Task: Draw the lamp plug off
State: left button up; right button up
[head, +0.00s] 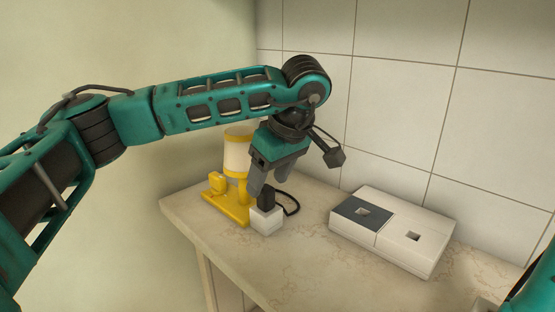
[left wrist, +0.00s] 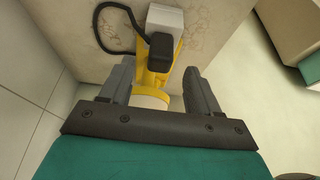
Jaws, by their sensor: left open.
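The black lamp plug (head: 266,198) stands upright in a white socket block (head: 266,221) on the counter. A black cord (head: 292,203) loops from it to the right and back. The lamp (head: 237,152), with a cream shade and yellow base, stands just behind and to the left. My left gripper (head: 268,183) points down over the plug, open and empty. In the left wrist view, the plug (left wrist: 162,52) shows just beyond and between the open fingertips (left wrist: 159,70), with the white block (left wrist: 166,19) past it. Whether a finger touches the plug cannot be told. My right gripper is out of view.
A white box (head: 414,244) with a dark grey panel and two square openings sits to the right on the marbled counter (head: 300,263). A tiled wall (head: 400,110) stands behind. The counter front is clear. Part of my right arm shows at the lower right.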

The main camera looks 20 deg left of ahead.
aim_at(266, 187)
pick_arm(q)
jog(key=shift+x, duration=1.25)
jog(key=shift+w+a+f, duration=0.1)
jog(key=shift+a+f, duration=0.05)
jog(key=shift+f, duration=0.25)
jog(key=shift+c, duration=0.4)
jog(key=c, duration=1)
jog(key=shift+r+p, duration=2.1)
jog(key=shift+r, duration=0.7)
